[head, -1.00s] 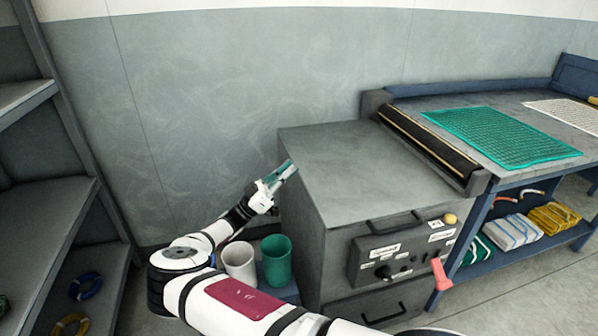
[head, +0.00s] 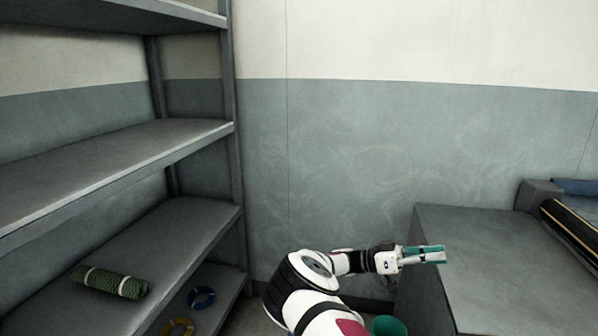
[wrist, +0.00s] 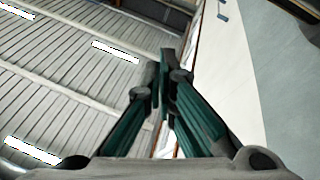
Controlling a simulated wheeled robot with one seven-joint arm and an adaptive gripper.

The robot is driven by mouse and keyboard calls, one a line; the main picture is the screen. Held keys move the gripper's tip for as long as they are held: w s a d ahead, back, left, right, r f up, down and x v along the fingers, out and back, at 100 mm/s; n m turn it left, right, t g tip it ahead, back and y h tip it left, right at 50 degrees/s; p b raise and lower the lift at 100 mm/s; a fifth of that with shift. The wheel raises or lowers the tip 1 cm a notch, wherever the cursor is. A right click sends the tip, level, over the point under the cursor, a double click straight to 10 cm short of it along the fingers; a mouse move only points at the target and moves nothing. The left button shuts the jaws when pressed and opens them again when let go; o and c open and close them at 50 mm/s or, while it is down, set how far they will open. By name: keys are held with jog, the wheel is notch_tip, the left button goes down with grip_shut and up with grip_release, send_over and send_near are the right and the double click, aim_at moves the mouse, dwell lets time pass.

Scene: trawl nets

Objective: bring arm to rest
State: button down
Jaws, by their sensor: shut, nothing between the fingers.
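My gripper (head: 441,254) shows in the head view at lower right, pointing right, with its green-padded fingers in front of the grey cabinet's left part in the picture. In the wrist view my gripper (wrist: 165,70) has its green fingers converged at the tips, shut with nothing held. The wrist camera faces the ceiling and upper wall. My arm is bent, its white and black links rising from the bottom edge of the head view.
A grey cabinet (head: 490,265) stands at right. Grey shelving (head: 100,165) fills the left, with a green rope bundle (head: 110,282), a blue ring (head: 201,298) and a yellow ring (head: 178,327). A green bin (head: 389,326) is partly hidden below my arm.

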jog(key=s+d+r+n+y, duration=0.1)
jog(key=s+r+n+y, duration=0.25)
jog(key=s+y, duration=0.4)
jog(key=s+d+r+n+y, duration=0.1)
jog(key=s+r+n+y, duration=0.1)
jog(key=s+r+y, duration=0.5)
jog(key=s+a+r+n+t+y, duration=0.1)
jog(key=s+a+n+t+y, duration=0.2)
jog(key=s+a+n+t, duration=0.75)
jog(key=s+a+r+n+g+y, duration=0.1)
jog(key=s+a+r+n+y, duration=0.35)
jog(key=s, duration=1.25)
notch_tip(320, 180, up, 15)
jog(key=a+m+t+h+p, duration=0.1)
jog(key=t+p, duration=0.2)
jog(key=p, duration=1.3)
jog(key=shift+w+a+f+h, duration=0.15)
jog(key=shift+a+h, duration=0.1)
jog(key=shift+h, duration=0.05)
